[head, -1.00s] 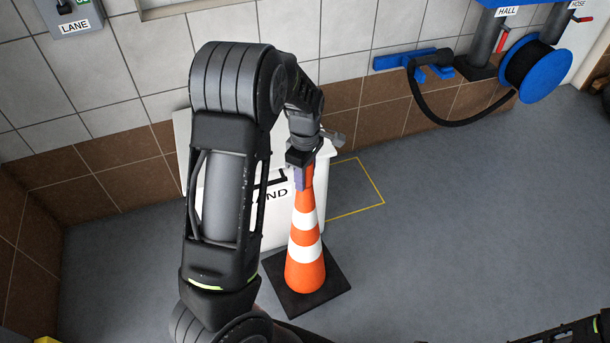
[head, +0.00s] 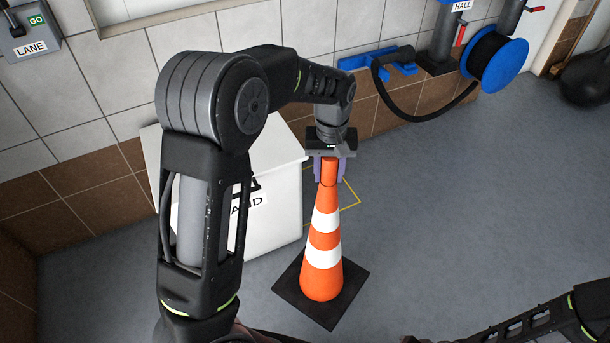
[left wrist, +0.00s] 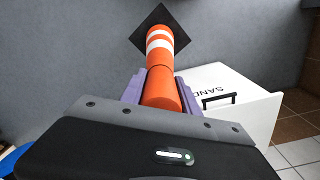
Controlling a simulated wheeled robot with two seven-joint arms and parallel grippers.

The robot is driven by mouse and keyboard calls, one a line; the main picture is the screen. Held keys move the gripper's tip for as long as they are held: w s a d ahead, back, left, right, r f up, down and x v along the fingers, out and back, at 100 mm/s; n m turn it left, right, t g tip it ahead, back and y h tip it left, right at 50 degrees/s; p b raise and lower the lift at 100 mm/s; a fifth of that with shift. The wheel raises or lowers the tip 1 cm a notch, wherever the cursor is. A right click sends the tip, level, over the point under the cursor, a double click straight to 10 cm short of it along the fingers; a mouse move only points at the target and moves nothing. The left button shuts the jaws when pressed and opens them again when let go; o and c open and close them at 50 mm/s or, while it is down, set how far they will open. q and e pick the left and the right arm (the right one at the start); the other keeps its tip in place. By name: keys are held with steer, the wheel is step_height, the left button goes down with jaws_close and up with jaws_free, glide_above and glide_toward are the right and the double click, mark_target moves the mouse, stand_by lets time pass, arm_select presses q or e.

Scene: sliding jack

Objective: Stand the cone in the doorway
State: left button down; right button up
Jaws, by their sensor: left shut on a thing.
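The orange and white striped cone (head: 322,240) stands nearly upright on its dark square base, right of centre in the head view. My left gripper (head: 328,170) is shut on its narrow top from above. The left wrist view also shows the cone (left wrist: 160,60) between the purple finger pads, with its base (left wrist: 150,22) at the far end. I cannot tell whether the base touches the floor. Part of what looks like a door frame (head: 568,42) shows at the upper right; the doorway is not clearly in view. My right gripper is out of view.
A white bin (head: 275,215) marked SAND stands left of the cone by the tiled wall. A yellow outline (head: 350,204) lies on the floor behind the cone. A blue hose reel (head: 498,66) is at the wall. A dark rounded object (head: 588,78) sits far right. The grey floor (head: 450,190) at right is clear.

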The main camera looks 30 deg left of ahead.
arm_select(q)
steer(key=d+r+m, duration=0.2)
steer(key=d+m, duration=0.1)
steer(key=d+r+m, duration=0.1)
steer(key=m, duration=0.1)
steer(key=shift+w+d+r, duration=0.1)
steer(key=shift+w+d, duration=0.1)
steer(key=shift+d, duration=0.15)
steer(key=shift+s, duration=0.1)
